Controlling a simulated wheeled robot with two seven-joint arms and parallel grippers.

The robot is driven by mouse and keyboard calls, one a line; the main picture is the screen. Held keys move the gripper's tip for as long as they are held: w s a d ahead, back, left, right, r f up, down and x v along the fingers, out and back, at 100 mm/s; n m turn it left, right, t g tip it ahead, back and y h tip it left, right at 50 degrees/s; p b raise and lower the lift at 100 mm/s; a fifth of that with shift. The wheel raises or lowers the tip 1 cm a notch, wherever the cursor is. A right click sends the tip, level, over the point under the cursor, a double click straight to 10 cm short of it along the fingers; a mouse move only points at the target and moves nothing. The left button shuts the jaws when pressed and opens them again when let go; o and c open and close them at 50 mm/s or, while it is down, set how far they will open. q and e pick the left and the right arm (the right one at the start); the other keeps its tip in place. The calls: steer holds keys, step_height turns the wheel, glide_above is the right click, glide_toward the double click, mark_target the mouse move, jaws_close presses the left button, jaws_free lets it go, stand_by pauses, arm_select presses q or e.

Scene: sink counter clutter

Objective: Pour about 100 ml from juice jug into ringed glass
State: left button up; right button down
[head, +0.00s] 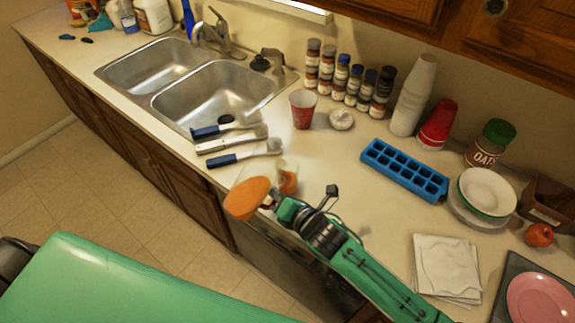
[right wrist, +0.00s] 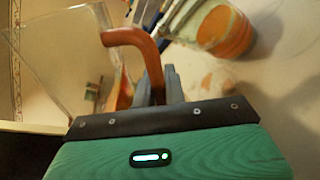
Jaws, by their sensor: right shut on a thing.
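My right gripper (head: 272,203) is shut on the handle of the clear juice jug (head: 248,197), at the counter's front edge. Orange juice shows in the jug. In the right wrist view the jug (right wrist: 60,55) is a clear, tilted vessel at the left, with its brown-orange handle in my right gripper (right wrist: 158,85). The ringed glass (head: 288,181) stands on the counter just behind the jug, partly hidden by it. In the right wrist view the glass (right wrist: 226,32) shows orange in it; its exact level is unclear. My left gripper is not in view.
A red cup (head: 302,107), spice jars (head: 342,78), a blue ice tray (head: 404,170) and stacked cups (head: 414,95) stand behind. Folded napkins (head: 446,268) lie at the right.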

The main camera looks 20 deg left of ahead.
mark_target(280, 175)
steer(key=shift+n+t, duration=0.3)
steer(key=shift+n, duration=0.2)
steer(key=r+p, duration=0.2)
steer(key=r, duration=0.1)
steer(key=w+r+p, duration=0.1)
steer(key=r, duration=0.1)
steer(key=shift+d+r, duration=0.15)
steer(key=shift+d, duration=0.05)
steer(key=shift+w+d+r+n, duration=0.2)
steer(key=shift+w+n, duration=0.15)
steer(key=shift+n, duration=0.25)
steer(key=shift+w+n+t, duration=0.1)
steer(key=shift+n+t, duration=0.2)
steer(key=n+b, duration=0.1)
steer(key=f+n+t+b, duration=0.1)
steer(key=n+b, duration=0.1)
steer(key=f+n+t+b, duration=0.1)
steer(key=n+b, duration=0.1)
steer(key=shift+a, duration=0.1)
steer(key=shift+r+n+b, duration=0.1)
steer(key=shift+n+b, duration=0.3)
steer(key=shift+n, duration=0.1)
